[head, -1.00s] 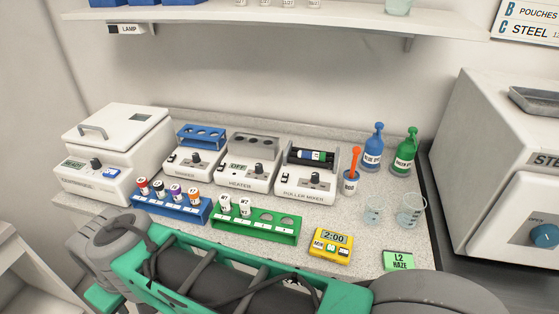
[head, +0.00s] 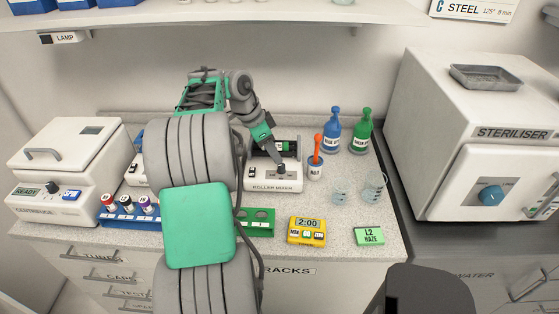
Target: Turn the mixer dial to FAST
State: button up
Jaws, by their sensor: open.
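The white roller mixer (head: 285,185) stands on the counter in the head view, with a dark roller bed on top and its name along the front. My arm reaches over the counter from the front, and my gripper (head: 281,166) points down at the mixer's front panel, where the dial sits. The fingertips are at or just above the dial and cover it. I cannot tell whether they touch it, and the dial's pointer and setting marks cannot be read. My gripper is open and holds nothing that I can see.
An orange-handled tool in a cup (head: 315,168) stands close right of the mixer, with blue (head: 331,130) and green (head: 362,132) bottles behind. A yellow timer (head: 307,231) and green rack (head: 259,222) are in front. My arm hides the heater. The steriliser (head: 460,130) is at right.

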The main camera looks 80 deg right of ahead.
aim_at(281, 165)
jog(key=x, duration=0.6)
jog(key=shift+f+p, duration=0.2)
jog(key=shift+p, duration=0.1)
jog(key=shift+c, duration=0.4)
grip_shut()
